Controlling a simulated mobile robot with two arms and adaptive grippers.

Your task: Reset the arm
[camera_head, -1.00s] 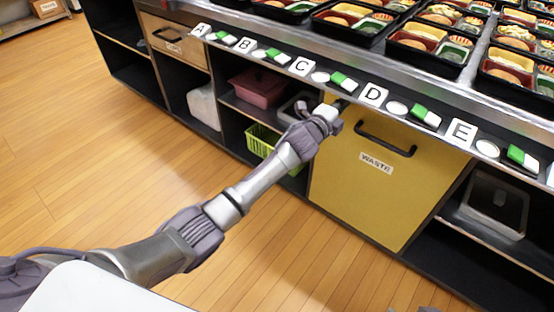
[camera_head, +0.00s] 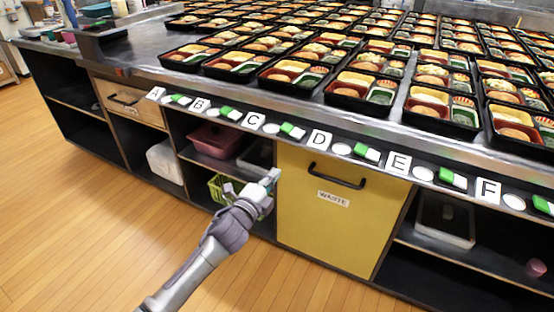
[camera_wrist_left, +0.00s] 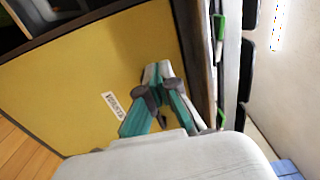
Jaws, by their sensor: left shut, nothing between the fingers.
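My left arm comes up from the bottom of the head view. Its gripper (camera_head: 270,181) is in front of the counter, below the letter strip and beside the left edge of the yellow waste bin front (camera_head: 325,235). The gripper is shut and empty. In the left wrist view its two fingers (camera_wrist_left: 157,72) meet at the tips, with the yellow waste front (camera_wrist_left: 60,90) behind them. I cannot tell from these frames whether the fingers touch anything. My right gripper is not in view.
Many bento trays (camera_head: 445,108) stand on the steel counter. Green-and-white switches and round buttons line its front edge, beside letters A to F. Open shelves hold a pink bin (camera_head: 215,140) and a green basket (camera_head: 217,190). The wooden floor (camera_head: 70,220) at left is clear.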

